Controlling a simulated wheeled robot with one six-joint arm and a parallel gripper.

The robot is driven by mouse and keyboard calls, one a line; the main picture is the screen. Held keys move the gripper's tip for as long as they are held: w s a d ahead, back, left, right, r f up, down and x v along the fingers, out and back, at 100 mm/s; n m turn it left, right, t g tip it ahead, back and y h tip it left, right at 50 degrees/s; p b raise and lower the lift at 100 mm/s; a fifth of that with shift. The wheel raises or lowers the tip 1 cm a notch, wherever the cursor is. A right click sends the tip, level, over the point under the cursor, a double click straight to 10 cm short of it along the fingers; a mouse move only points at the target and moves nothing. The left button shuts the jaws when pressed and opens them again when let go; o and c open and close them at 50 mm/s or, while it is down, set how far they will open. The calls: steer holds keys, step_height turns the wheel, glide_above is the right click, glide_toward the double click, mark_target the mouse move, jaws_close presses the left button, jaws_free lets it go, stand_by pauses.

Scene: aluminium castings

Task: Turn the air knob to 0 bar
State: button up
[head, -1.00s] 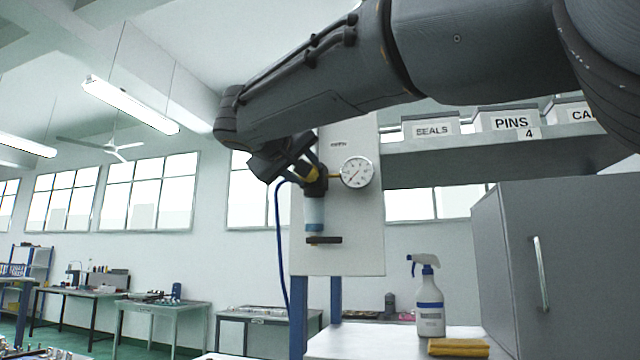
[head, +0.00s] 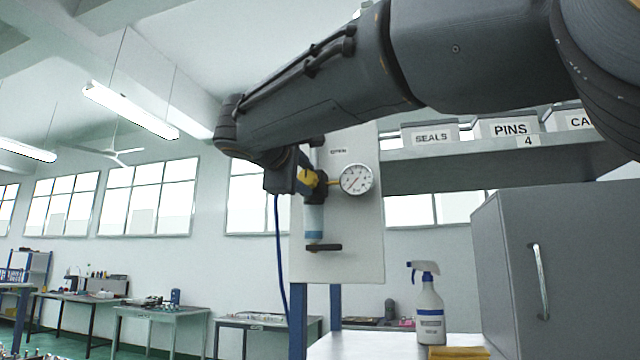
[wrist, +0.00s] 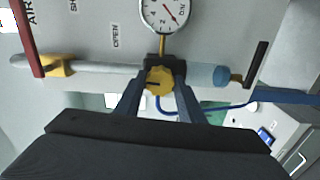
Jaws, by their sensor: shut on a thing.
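The yellow air knob (head: 312,179) is on the front of the regulator on the white wall panel (head: 357,245). It also shows in the wrist view (wrist: 158,82), with a dark mark on its face. My gripper (wrist: 159,88) is shut on the knob, one finger on each side. In the head view my gripper (head: 306,179) partly hides the knob and regulator. The round pressure gauge (head: 357,179) is right of the knob; its needle points to the lower left. The gauge (wrist: 165,10) is cut off at the top of the wrist view. The exact reading is too small to tell.
A black lever (head: 323,247) is below the regulator bowl (head: 314,220). A red lever (wrist: 30,45) is on the pipe in the wrist view. A blue hose (head: 279,250) hangs down. A spray bottle (head: 430,308) and a grey cabinet (head: 560,260) stand to the right.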

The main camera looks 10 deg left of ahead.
steer(key=shift+n, duration=0.5)
steer(key=o, duration=1)
steer(key=shift+s, duration=0.1)
steer(key=s+b, duration=0.1)
steer(key=s, duration=0.1)
steer(key=s+b, duration=0.1)
steer(key=s, duration=0.2)
steer(key=s+b, duration=0.1)
steer(key=s, duration=0.1)
steer(key=shift+s+a, duration=0.3)
steer(key=shift+a, duration=0.05)
